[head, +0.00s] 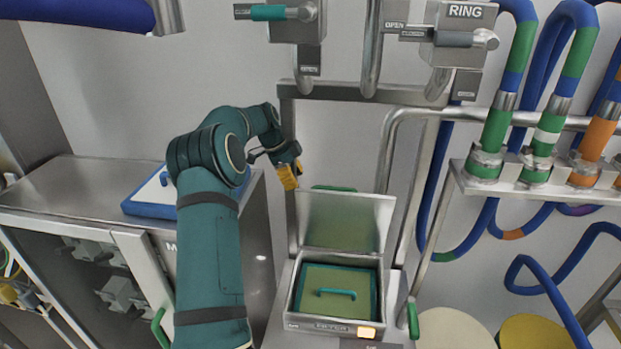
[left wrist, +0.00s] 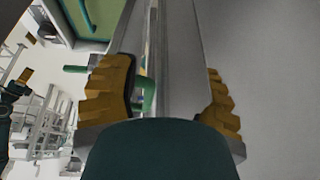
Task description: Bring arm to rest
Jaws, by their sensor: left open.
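My left arm comes in from the lower left of the head view, and my left gripper (head: 287,176) is at its end, left of the steel bin station. Its yellow fingers show in the left wrist view (left wrist: 168,95), apart, with a grey steel frame bar (left wrist: 170,50) seen between and beyond them. Whether the bar lies within finger reach, I cannot tell. The bin (head: 283,297) has its steel lid (head: 342,222) raised and a green-rimmed panel with a green handle (head: 338,293) inside. My right gripper is not in view.
A steel cabinet (head: 75,190) with a blue-edged tray (head: 150,196) stands left. Lever valves (head: 455,40) hang above. Blue and green hoses (head: 520,75) and a pipe rail fill the right. A vertical steel post stands just beside the left gripper.

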